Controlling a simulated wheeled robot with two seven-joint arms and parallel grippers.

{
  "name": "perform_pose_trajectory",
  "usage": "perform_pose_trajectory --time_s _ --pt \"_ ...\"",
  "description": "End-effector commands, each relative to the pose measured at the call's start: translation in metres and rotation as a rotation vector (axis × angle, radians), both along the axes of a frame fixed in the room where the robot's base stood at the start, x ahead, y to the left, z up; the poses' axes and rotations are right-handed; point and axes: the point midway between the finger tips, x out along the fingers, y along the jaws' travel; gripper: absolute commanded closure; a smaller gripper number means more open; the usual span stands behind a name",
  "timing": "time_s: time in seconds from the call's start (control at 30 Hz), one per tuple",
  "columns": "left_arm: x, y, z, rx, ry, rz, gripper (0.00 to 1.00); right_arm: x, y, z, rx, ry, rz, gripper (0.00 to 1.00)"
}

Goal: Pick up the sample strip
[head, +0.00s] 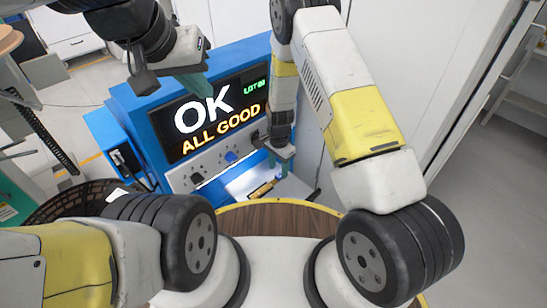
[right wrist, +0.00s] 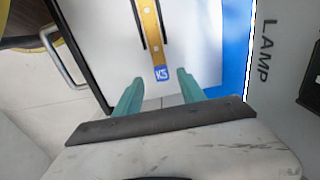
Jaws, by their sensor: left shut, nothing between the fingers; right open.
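The sample strip (right wrist: 151,28) is a flat orange-yellow strip with light dots and a blue "K5" label at its near end. In the right wrist view it lies on a pale surface between two dark rails, just beyond my right gripper (right wrist: 158,85). That gripper is open with green fingers, and nothing is between them; the strip's label end lines up with the gap. In the head view the strip (head: 263,189) lies on the lit shelf below my right gripper (head: 278,165). My left gripper (head: 198,86) is shut and empty, in front of the station screen.
The blue station (head: 115,92) has a screen (head: 212,115) reading "OK ALL GOOD", with a row of controls beneath. A dark basket (head: 75,203) stands at left. A panel marked "LAMP" (right wrist: 265,50) is right of the strip.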

Motion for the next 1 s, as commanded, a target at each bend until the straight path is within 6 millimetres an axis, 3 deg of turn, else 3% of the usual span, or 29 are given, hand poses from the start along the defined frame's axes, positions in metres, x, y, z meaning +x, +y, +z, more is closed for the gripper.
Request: perform_pose_trajectory --time_s 0.23,0.53,0.8,1.0 --pt "0.0 0.0 0.0 0.0 0.0 0.0 1.0 0.003 0.0 -0.036 0.001 0.002 0.0 0.53" --pt "0.0 0.0 0.0 0.0 0.0 0.0 1.0 0.003 0.001 -0.041 0.001 0.001 0.0 0.53" --pt "0.0 0.0 0.0 0.0 0.0 0.0 1.0 0.003 0.001 -0.04 0.001 0.001 0.0 1.0" --pt "0.0 0.0 0.0 0.0 0.0 0.0 1.0 0.003 0.001 -0.04 0.001 0.001 0.0 1.0"
